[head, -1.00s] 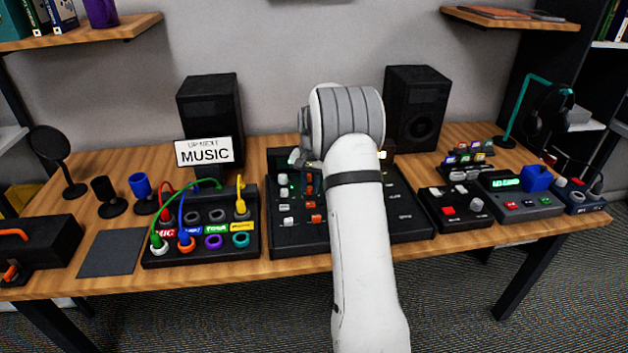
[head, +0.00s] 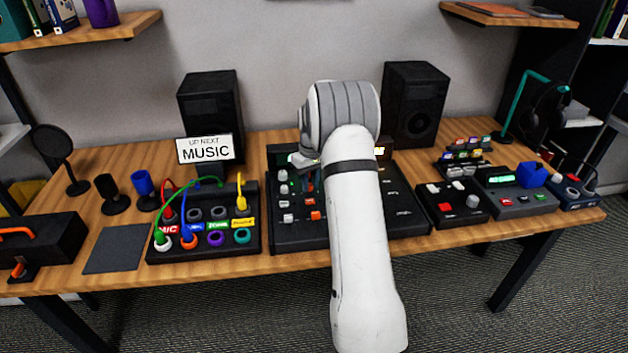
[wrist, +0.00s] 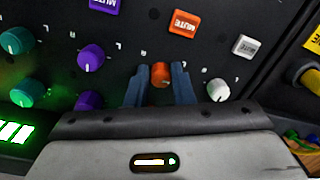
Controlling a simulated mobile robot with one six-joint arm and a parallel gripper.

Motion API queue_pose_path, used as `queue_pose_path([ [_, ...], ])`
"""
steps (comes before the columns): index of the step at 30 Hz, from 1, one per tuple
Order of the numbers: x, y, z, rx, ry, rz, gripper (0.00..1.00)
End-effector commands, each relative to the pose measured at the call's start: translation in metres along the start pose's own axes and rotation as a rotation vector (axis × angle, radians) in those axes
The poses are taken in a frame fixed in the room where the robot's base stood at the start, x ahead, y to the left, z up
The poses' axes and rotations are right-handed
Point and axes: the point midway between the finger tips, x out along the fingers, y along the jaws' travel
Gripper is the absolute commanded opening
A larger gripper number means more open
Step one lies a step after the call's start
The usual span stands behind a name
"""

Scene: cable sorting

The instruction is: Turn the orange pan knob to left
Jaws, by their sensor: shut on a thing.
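The orange pan knob (wrist: 160,75) sits on the black mixer panel, between the two blue fingers of my gripper (wrist: 160,86) in the wrist view. The fingers are shut on its sides. A short white mark shows on the knob's face; its exact angle is hard to read. An orange mute button (wrist: 184,23) lies just above it in the wrist view. In the head view, my gripper (head: 308,178) is low over the left part of the mixer (head: 400,215), and the knob is hidden behind it.
A white knob (wrist: 218,90) is close on the right of the fingers, and purple knobs (wrist: 91,58) are on the left. In the head view, a patch box (head: 205,255) with coloured cables stands left of the mixer, a control box (head: 455,213) right, and speakers (head: 412,105) behind.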

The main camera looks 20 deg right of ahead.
Motion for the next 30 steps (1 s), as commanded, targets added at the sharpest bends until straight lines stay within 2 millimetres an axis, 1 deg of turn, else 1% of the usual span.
queue_pose_path([
  [8,0.0006,-0.0009,-0.0009,-0.063,-0.001,-0.001,0.00],
  [21,-0.0007,-0.0012,-0.0022,-0.069,0.003,0.000,0.00],
  [22,-0.0008,-0.0012,-0.0023,-0.069,0.003,0.000,0.23],
  [29,-0.0011,-0.0004,-0.0018,-0.068,0.003,0.000,0.42],
  [30,-0.0011,-0.0003,-0.0017,-0.068,0.003,0.001,0.43],
])
